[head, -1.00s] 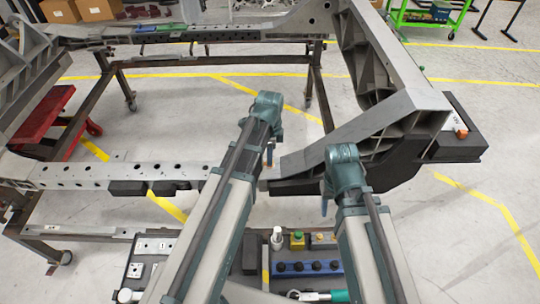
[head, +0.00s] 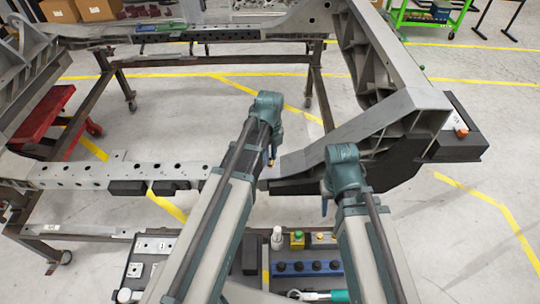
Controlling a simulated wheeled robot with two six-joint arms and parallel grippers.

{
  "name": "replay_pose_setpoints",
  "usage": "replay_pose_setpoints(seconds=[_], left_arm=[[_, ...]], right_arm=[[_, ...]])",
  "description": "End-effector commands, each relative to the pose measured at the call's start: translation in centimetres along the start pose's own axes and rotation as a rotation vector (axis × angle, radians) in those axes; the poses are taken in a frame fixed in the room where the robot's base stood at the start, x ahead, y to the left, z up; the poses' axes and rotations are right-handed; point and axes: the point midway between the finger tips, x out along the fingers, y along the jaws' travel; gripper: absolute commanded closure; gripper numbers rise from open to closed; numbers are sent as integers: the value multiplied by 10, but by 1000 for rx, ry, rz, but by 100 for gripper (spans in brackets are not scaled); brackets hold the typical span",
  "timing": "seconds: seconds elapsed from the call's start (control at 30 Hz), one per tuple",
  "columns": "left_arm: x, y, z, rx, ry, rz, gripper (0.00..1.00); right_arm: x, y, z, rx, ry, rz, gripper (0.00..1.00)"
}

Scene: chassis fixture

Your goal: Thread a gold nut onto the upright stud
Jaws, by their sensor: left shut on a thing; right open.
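My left gripper (head: 271,157) points down at the inner end of the grey chassis rail, where it meets the black end of the large bracket. It is shut on a small gold nut (head: 271,163), of which only a speck shows at the fingertips. The upright stud cannot be made out; it is too small or hidden near the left gripper. Whether the nut touches the stud cannot be told. My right gripper (head: 324,207) hangs open and empty to the right, in front of the black bracket end, away from the nut.
The grey rail (head: 75,175) with holes runs left. The large grey bracket (head: 400,105) rises at right. In front lies a tray with a white bottle (head: 277,237), a yellow-green box (head: 297,241) and a blue holder (head: 290,269). Open floor lies at right.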

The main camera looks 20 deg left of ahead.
Motion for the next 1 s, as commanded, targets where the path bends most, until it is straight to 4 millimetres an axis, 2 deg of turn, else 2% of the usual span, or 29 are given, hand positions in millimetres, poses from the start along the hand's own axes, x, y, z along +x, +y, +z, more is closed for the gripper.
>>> replay_pose_setpoints(seconds=[0.5,0.7,0.93,0.97,1.0], left_arm=[[4,3,-3,724,7,3,100],[4,2,-3,846,8,3,100],[4,3,-3,850,8,3,100],[4,3,-3,849,8,3,71],[4,3,-3,849,8,3,64]], right_arm=[[4,0,0,0,0,0,50],[4,0,0,0,0,0,50],[4,0,0,0,0,0,50],[4,0,0,0,0,0,50],[4,0,0,0,0,0,50]])
